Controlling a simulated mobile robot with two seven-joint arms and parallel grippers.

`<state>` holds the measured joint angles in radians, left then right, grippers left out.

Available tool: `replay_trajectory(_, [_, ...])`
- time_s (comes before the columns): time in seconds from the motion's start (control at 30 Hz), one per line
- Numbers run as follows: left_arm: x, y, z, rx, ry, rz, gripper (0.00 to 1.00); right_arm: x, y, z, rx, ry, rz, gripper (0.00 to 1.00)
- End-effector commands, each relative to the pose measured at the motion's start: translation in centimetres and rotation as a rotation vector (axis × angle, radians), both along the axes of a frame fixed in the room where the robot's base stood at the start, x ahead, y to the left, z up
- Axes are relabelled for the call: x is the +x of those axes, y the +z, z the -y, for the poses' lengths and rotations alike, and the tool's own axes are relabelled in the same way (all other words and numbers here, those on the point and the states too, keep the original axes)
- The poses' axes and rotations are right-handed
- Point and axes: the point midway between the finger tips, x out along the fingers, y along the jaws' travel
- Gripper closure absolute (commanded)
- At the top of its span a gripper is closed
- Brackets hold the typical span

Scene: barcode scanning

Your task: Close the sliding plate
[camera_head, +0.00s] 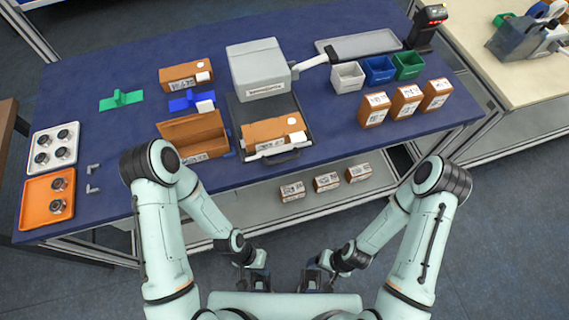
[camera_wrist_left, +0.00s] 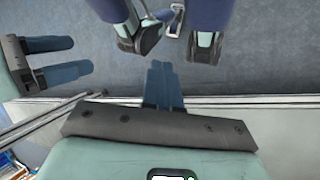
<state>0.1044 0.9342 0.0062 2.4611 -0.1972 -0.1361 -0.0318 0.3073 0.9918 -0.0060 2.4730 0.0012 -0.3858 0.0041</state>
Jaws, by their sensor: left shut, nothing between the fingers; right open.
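The dark sliding plate (camera_head: 233,108) extends out toward me from under the white-grey box-shaped machine (camera_head: 258,68) on the blue table. A black handle (camera_head: 283,157) is on its front edge. A brown carton (camera_head: 273,129) with white labels lies on the plate. My left gripper (camera_head: 259,284) is low in front of the table, apart from the plate; its blue fingers (camera_wrist_left: 163,80) are together and empty in the left wrist view. My right gripper (camera_head: 311,282) hangs beside it, and its two fingers show apart and empty in the left wrist view (camera_wrist_left: 80,56).
An open brown box (camera_head: 195,137) stands just left of the plate. Small white, blue and green bins (camera_head: 378,69) and several brown cartons (camera_head: 406,101) stand to the right. A lower shelf (camera_head: 245,205) with small cartons (camera_head: 326,182) is beneath the table's front edge.

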Motion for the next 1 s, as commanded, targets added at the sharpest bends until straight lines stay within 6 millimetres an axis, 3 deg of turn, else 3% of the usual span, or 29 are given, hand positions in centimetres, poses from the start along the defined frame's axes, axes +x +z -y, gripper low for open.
replay_trajectory(0.17, [-2.6, 2.1, 2.2, -0.06, -0.489, -0.015, 1.0, -0.6, -1.2, 0.0, 0.0, -0.001, -0.008, 0.19])
replay_trajectory(0.33, [-3.9, 4.7, 1.3, -0.01, -1.147, -0.028, 1.0, -1.1, -2.4, 0.0, 0.0, 0.001, -0.012, 0.19])
replay_trajectory(0.47, [-1.3, 7.6, -0.1, 0.177, -1.695, -0.016, 1.0, -1.5, -3.4, 0.0, 0.0, 0.0, -0.017, 0.19])
replay_trajectory(0.6, [4.2, 12.7, 1.2, 0.548, -2.19, 0.039, 1.0, -1.8, -4.4, 0.0, 0.001, 0.0, -0.021, 0.19])
replay_trajectory(0.7, [7.5, 17.9, 4.2, 0.89, -2.422, 0.112, 1.0, -2.0, -5.0, 0.0, 0.0, 0.0, -0.023, 0.19])
replay_trajectory(0.77, [8.5, 21.2, 6.3, 1.094, -2.499, 0.163, 1.0, -2.1, -5.4, 0.0, 0.001, 0.001, -0.024, 0.19])
replay_trajectory(0.9, [8.9, 27.3, 10.1, 1.466, -2.549, 0.27, 1.0, -2.2, -5.8, 0.0, 0.0, 0.0, -0.026, 0.19])
replay_trajectory(1.0, [8.6, 29.7, 11.3, 1.603, -2.539, 0.31, 1.0, -2.2, -5.9, 0.0, 0.0, 0.0, -0.026, 0.19])
